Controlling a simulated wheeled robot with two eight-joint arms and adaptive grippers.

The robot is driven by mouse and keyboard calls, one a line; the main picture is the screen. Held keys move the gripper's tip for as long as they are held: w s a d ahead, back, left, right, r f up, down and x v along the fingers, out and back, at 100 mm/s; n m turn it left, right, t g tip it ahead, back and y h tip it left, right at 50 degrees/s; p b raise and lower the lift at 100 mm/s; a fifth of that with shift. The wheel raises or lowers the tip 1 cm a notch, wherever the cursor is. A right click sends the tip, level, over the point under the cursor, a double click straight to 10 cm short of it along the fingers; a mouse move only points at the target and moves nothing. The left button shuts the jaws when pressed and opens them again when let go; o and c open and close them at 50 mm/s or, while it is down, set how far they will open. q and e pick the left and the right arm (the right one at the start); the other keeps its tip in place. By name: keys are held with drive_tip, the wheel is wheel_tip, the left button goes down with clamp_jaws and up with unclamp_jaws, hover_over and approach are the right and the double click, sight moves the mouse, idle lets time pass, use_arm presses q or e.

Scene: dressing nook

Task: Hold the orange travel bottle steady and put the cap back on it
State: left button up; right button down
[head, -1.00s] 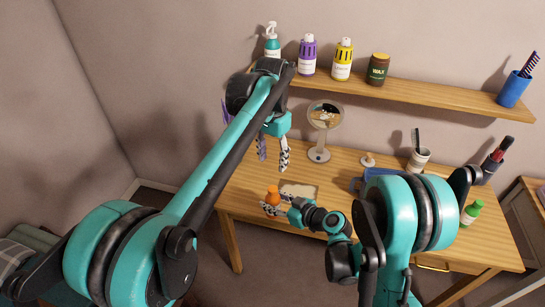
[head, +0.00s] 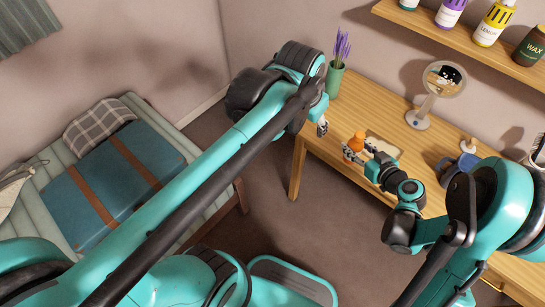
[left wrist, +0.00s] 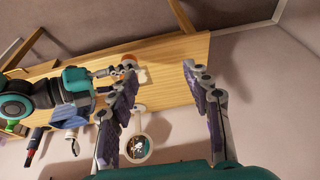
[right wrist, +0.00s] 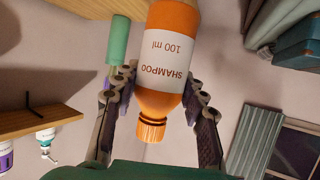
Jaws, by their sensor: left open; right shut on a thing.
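The orange travel bottle (right wrist: 165,90) has a white shampoo label and fills the middle of the right wrist view. My right gripper (right wrist: 160,92) is shut on it, one finger on each side. The orange ribbed cap (right wrist: 152,131) is on the bottle's neck end; whether it is fully seated I cannot tell. In the head view the bottle (head: 357,141) is at the table's left front, with my right gripper (head: 371,150) beside it. My left gripper (head: 321,127) is open and empty, apart from the bottle, to its left; its spread fingers show in the left wrist view (left wrist: 158,72).
The wooden table (head: 400,105) bears a round mirror (head: 442,80), a pale mat (head: 384,147) and a green vase of lavender (head: 335,78) close to my left gripper. A shelf (head: 440,35) with bottles is above. A bench with a blue case (head: 120,180) stands left.

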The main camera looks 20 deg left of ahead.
use_arm(q)
drive_tip(key=s+a+f+n+t, duration=0.3)
drive_tip(key=s+a+f, duration=0.3)
drive_tip(key=s+f, duration=0.2)
drive_tip(key=shift+s+f+y, duration=0.15)
drive_tip(key=shift+s+y, duration=0.15)
drive_tip(key=shift+s, duration=0.35)
use_arm(e)
drive_tip(key=shift+w+d, duration=0.15)
drive_tip(key=shift+d, duration=0.05)
use_arm(q)
drive_tip(key=shift+f+b, duration=0.8)
drive_tip(key=shift+b, duration=0.3)
use_arm(e)
drive_tip(key=w+d+r+m+t+h, duration=0.1)
drive_tip(key=w+d+m+h, duration=0.1)
drive_tip(key=d, duration=1.1)
drive_tip(key=w+d+r+m+t+h, duration=0.1)
drive_tip(key=w+d+m+t+h, duration=0.1)
drive_tip(key=d, duration=1.1)
drive_tip(key=shift+w+r+m+h, duration=0.25)
drive_tip(key=shift+w+m+h, duration=0.3)
drive_tip(key=shift+w, duration=0.5)
